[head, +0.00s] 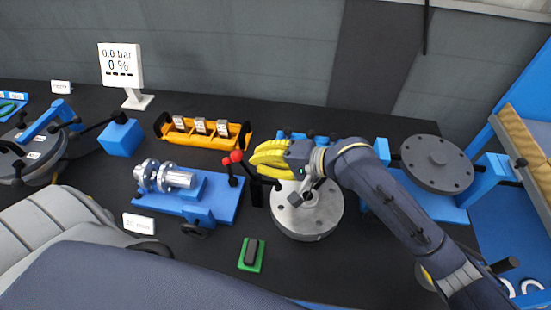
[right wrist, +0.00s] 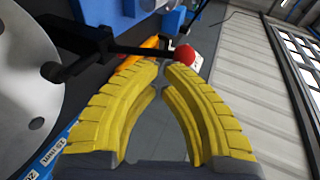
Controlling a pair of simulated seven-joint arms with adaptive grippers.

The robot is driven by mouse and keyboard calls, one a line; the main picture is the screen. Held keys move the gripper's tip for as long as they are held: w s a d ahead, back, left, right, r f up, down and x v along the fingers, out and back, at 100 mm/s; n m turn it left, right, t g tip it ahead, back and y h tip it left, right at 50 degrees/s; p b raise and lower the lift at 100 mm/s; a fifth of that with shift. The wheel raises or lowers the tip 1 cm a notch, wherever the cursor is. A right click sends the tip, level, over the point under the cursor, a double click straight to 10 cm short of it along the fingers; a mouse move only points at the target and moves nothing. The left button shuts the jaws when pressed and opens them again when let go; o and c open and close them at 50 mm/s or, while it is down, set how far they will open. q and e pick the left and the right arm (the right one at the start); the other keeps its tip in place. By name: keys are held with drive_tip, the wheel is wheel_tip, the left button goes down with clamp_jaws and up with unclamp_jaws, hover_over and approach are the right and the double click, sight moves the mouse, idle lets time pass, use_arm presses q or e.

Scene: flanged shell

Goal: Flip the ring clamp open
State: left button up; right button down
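A round grey steel flanged shell (head: 318,222) stands on the dark bench, partly hidden under my right arm. A black bracket and lever (right wrist: 120,49) sit at its edge and seem to be the ring clamp. The lever ends in a red ball (right wrist: 185,54), which also shows in the head view (head: 237,156). My right gripper (head: 254,159) has yellow fingers, nearly meeting at the tips with nothing seen between them. In the right wrist view, the red ball is just beyond the fingertips (right wrist: 163,70); I cannot tell whether they touch. My left gripper is out of view.
A blue plate with metal fittings (head: 230,208) lies left of the shell, with another red knob (head: 227,162). A yellow rack (head: 207,142) stands behind. A green pad (head: 245,262) lies in front. A dark grey flanged disc (head: 437,180) stands at the right.

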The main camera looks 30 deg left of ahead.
drive_tip(key=shift+x, duration=1.25)
drive_tip(key=shift+a, duration=0.1)
